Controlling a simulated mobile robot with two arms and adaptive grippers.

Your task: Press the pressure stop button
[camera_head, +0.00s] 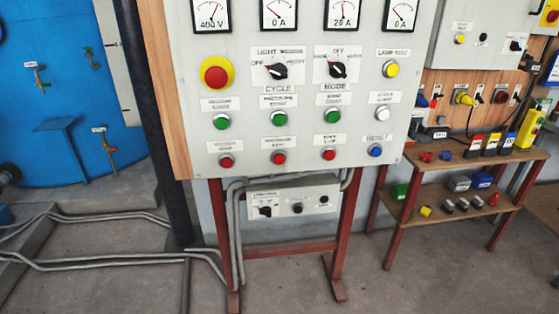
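A grey control panel (240,90) fills the upper middle of the head view, facing me. Its bottom row has 3 small red buttons: left (226,160), middle (278,157) and right (329,153). The small labels above them are mostly too blurred to read. The middle red button is directly below a green button (279,117) whose label seems to read pressure start. I cannot read for certain which red button is the pressure stop. Neither of my grippers is in view, and nothing covers the buttons.
A large red mushroom button (216,75) on a yellow ring sits upper left, beside black rotary knobs (276,72). A blue button (375,151) ends the bottom row. A smaller box (295,197) hangs below. A shelf table (455,165) stands right, pipes cross the floor left.

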